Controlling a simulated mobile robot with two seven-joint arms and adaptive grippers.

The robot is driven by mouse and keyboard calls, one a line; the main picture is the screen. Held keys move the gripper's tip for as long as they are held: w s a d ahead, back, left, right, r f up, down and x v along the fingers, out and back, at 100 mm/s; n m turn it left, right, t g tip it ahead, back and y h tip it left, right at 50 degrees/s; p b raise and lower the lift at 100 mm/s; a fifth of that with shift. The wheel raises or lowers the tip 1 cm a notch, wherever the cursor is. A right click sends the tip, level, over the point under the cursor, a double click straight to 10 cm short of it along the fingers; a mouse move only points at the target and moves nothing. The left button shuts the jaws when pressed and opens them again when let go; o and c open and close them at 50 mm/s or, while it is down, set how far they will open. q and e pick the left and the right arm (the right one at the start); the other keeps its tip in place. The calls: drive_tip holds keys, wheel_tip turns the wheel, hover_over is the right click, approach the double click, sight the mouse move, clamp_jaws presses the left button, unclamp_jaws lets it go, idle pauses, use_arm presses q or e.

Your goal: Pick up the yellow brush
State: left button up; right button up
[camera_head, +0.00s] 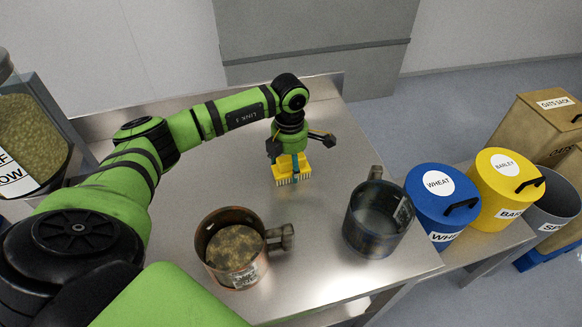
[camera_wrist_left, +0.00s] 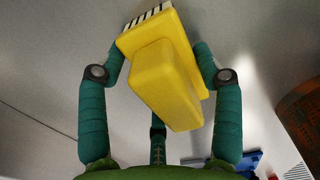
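The yellow brush (camera_head: 286,172) is on the metal table, pale bristles facing down, below my left gripper (camera_head: 296,165). In the left wrist view the brush (camera_wrist_left: 165,85) fills the upper middle, with its block handle toward the camera and striped bristles at the top edge. My left gripper's teal fingers (camera_wrist_left: 160,65) reach along both sides of the brush, their tips bent in close to its edges. A third finger is partly hidden below it. Whether the fingertips press on the brush is not clear. My right gripper is not in view.
A copper-coloured mug (camera_head: 212,258) with grainy contents and a grey metal mug (camera_head: 364,237) stand nearer on the table. Blue wheat (camera_head: 424,205) and yellow barley (camera_head: 490,208) containers stand to the right. A large grain jar (camera_head: 30,140) is at left. The table behind the brush is clear.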

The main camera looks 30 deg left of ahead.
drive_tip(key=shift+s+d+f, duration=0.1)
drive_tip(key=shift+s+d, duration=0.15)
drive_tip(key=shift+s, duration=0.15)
use_arm(q)
drive_tip(key=shift+r+b, duration=0.4)
drive_tip(key=shift+r, duration=0.1)
wheel_tip(320, 180, up, 2)
drive_tip(key=shift+w+r+b, duration=0.1)
drive_tip(key=shift+r+b, duration=0.15)
drive_tip(key=shift+b, duration=0.4)
drive_tip(key=w+d+r+b, duration=0.4)
drive_tip(key=w+d+r, duration=0.3)
drive_tip(key=w, duration=0.2)
drive_tip(key=shift+r, duration=0.2)
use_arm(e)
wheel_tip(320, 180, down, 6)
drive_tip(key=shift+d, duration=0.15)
use_arm(q)
drive_tip(key=shift+d, duration=0.1)
